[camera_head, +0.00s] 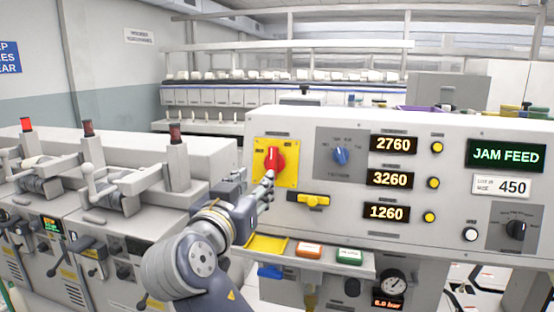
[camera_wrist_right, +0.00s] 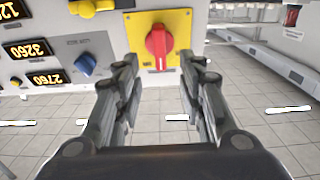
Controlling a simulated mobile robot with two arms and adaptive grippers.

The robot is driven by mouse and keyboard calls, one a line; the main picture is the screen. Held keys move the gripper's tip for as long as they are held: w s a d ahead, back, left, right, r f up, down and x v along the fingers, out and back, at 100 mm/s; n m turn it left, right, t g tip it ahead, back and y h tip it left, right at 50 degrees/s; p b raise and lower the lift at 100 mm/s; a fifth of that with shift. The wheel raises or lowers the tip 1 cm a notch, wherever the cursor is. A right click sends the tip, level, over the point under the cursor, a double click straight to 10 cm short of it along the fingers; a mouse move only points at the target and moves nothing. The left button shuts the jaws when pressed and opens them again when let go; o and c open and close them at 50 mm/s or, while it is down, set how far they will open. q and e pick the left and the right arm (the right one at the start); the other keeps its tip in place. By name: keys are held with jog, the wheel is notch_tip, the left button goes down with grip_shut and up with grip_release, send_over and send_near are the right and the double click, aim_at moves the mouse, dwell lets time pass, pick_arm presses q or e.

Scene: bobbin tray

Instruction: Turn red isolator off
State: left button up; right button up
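The red isolator (camera_head: 274,160) is a red rotary knob on a yellow plate (camera_head: 289,147) at the left end of the grey control panel. Its handle stands about upright in the head view. My right gripper (camera_head: 257,180) is just below and in front of the knob. In the right wrist view the red isolator (camera_wrist_right: 159,43) sits beyond and between the two fingertips of my right gripper (camera_wrist_right: 160,68). The fingers are spread apart with nothing between them, and they look clear of the knob. My left gripper is not in view.
A blue knob (camera_head: 340,155) and a yellow handle (camera_head: 310,200) are close to the isolator. Below, a ledge carries an orange button (camera_head: 308,250) and a green button (camera_head: 349,256). Machines with levers (camera_head: 98,185) stand at the left.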

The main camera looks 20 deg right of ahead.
aim_at(271, 165)
jog(key=x, duration=0.2)
jog(key=p+x, duration=0.1)
jog(key=x, duration=0.1)
jog(key=p+x, duration=0.1)
jog(key=x, duration=0.2)
jog(key=shift+d+r, duration=0.1)
jog(key=shift+r, duration=0.2)
jog(key=p+x, duration=0.1)
jog(key=x, duration=0.1)
jog(key=shift+w+d+f, duration=0.15)
jog(key=shift+w+d, duration=0.05)
jog(key=shift+w, duration=0.1)
jog(key=shift+w+d, duration=0.25)
jog(key=shift+w, duration=0.2)
jog(key=shift+f, duration=0.1)
jog(key=c, duration=0.7)
grip_shut()
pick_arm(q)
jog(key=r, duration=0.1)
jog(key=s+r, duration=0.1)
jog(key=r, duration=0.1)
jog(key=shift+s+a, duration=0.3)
